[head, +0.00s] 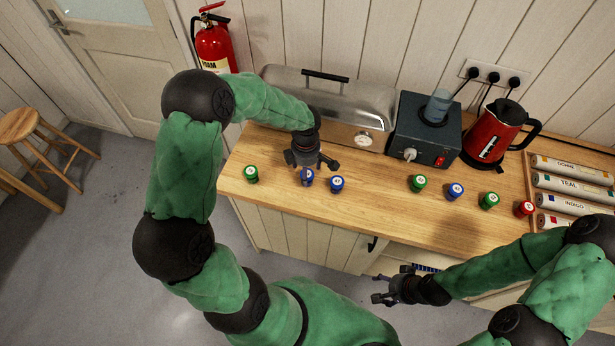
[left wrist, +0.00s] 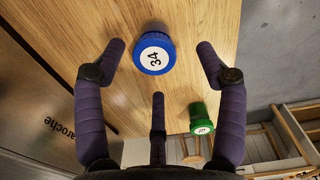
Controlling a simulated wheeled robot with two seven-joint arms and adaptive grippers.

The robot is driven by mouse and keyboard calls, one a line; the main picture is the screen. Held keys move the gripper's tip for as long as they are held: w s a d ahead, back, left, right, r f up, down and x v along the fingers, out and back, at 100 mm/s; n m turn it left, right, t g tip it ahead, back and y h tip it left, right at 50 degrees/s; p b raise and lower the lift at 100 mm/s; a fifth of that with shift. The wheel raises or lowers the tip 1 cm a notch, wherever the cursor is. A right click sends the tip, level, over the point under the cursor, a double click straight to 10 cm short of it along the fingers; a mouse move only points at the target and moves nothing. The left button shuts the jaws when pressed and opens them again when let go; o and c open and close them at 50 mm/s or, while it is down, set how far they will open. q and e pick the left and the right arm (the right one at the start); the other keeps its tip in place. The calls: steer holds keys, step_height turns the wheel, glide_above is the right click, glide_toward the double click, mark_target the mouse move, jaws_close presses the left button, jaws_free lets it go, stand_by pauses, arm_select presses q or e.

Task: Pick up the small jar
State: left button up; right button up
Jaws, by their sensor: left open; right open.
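Several small jars with coloured lids stand in a loose row on the wooden counter. A blue-lidded jar (head: 307,177) is right by my left gripper (head: 311,170), which hangs over the counter with its fingers spread. In the left wrist view this blue jar (left wrist: 154,54), labelled 34, lies between the open fingers, which do not touch it. A green-lidded jar (head: 251,174) stands to its left and also shows in the left wrist view (left wrist: 201,118). Another blue-lidded jar (head: 336,184) stands just to its right. My right gripper (head: 383,288) is open and empty, in front of the counter.
Farther right are a green jar (head: 418,183), a blue jar (head: 455,191), a green jar (head: 489,200) and a red jar (head: 523,208). Behind stand a steel steamer (head: 345,100), a dark heater box (head: 425,130) and a red kettle (head: 492,132). Labelled rolls (head: 572,188) lie at right.

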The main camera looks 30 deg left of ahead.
arm_select(q)
steer(key=shift+w+a+f, duration=0.1)
steer(key=shift+f, duration=1.25)
steer(key=shift+w+a+f, duration=0.1)
steer(key=shift+f, duration=1.25)
steer(key=c, duration=1.3)
